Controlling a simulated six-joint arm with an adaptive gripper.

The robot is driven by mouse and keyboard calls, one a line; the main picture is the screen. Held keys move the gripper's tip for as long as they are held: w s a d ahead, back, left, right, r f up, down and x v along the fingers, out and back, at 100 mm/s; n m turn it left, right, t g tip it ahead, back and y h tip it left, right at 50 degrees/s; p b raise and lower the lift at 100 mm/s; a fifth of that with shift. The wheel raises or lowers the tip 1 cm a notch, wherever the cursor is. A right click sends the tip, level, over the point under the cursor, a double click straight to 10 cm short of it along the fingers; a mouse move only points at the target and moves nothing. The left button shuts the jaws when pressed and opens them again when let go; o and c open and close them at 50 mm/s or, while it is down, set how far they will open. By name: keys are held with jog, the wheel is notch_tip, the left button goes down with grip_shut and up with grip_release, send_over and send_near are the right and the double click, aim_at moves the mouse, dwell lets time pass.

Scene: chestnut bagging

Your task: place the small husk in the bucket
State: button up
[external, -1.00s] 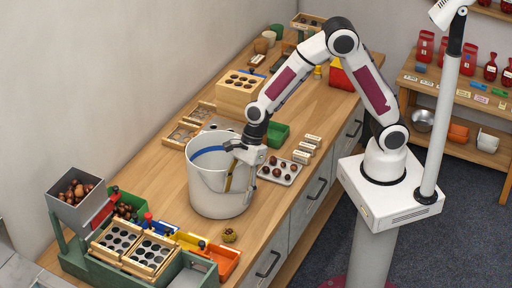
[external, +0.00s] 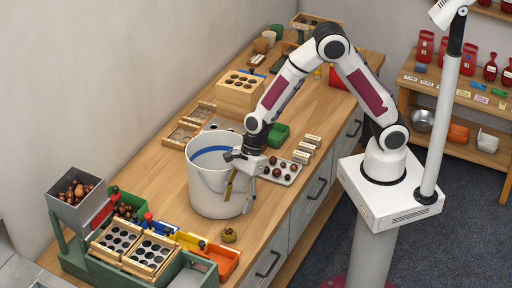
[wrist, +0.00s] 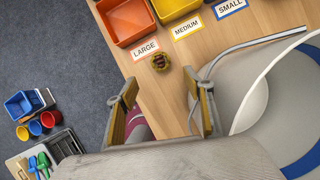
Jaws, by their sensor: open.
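The small husk (external: 229,235), a brownish-green spiky ball, lies on the wooden bench in front of the white bucket. In the wrist view the husk (wrist: 160,62) sits beyond my fingertips, below the LARGE and MEDIUM labels. The bucket (external: 208,190) stands upright, with a blue band inside its rim; its rim (wrist: 258,100) shows at the right in the wrist view. My gripper (external: 239,192) is open and empty, pointing down in front of the bucket's near right side in the external view. In the wrist view my gripper (wrist: 163,95) has its fingers wide apart, with the husk ahead between them.
Orange (external: 222,262), yellow and blue bins stand left of the husk, beside a green sorting rack (external: 85,262) with wooden trays. A tray of chestnuts (external: 281,171) lies right of the bucket. A metal bucket handle (wrist: 250,42) arcs near the husk. The bench's front edge is close.

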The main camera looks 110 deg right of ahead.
aim_at(229, 230)
jog(key=shift+x, duration=3.25)
jog(key=shift+f, duration=0.1)
jog(key=shift+x, duration=2.45)
jog(key=c, duration=1.2)
jog(key=shift+r, duration=0.25)
jog(key=shift+r, duration=4.8)
